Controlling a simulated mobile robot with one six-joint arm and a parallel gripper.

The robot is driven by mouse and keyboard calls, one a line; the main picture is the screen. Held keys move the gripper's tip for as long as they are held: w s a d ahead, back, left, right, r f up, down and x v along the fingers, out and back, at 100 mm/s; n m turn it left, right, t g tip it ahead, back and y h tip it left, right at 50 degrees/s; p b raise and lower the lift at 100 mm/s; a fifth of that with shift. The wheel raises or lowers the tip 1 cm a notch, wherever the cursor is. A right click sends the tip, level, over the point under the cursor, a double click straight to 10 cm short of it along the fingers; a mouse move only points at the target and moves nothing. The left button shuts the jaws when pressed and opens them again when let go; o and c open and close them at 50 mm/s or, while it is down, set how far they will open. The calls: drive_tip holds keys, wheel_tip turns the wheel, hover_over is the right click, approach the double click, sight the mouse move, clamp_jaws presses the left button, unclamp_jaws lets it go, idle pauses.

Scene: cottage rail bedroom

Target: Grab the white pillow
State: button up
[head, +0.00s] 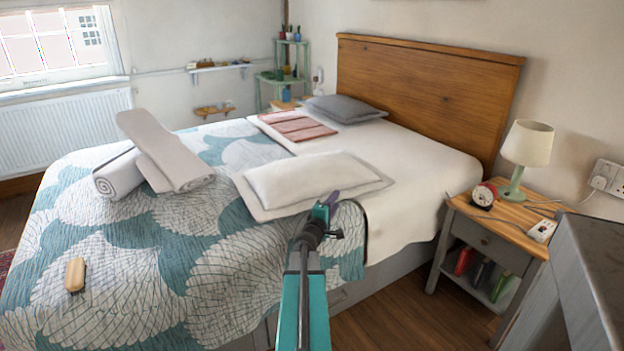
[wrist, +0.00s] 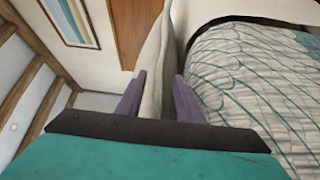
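The white pillow (head: 308,180) lies flat on the bed near its front right side. It has a puffed middle and a flatter, greyer border. My gripper (head: 332,199) is at the front right edge of this pillow. In the wrist view, the two purple fingers of my gripper (wrist: 160,92) stand apart, one on each side of a pale cloth edge, which looks like the pillow's edge (wrist: 156,72). The cloth fills most of the gap. I cannot tell whether the fingers press on it.
The bed has a patterned teal and white quilt (head: 130,235). Rolled and folded grey towels (head: 165,150) and a tan brush-like item (head: 75,274) lie on it. A grey pillow (head: 345,108) is by the headboard (head: 425,90). A nightstand (head: 490,240) with a lamp (head: 525,150) stands right.

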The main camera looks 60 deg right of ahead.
clamp_jaws()
drive_tip(key=shift+r, duration=0.2)
idle(0.3)
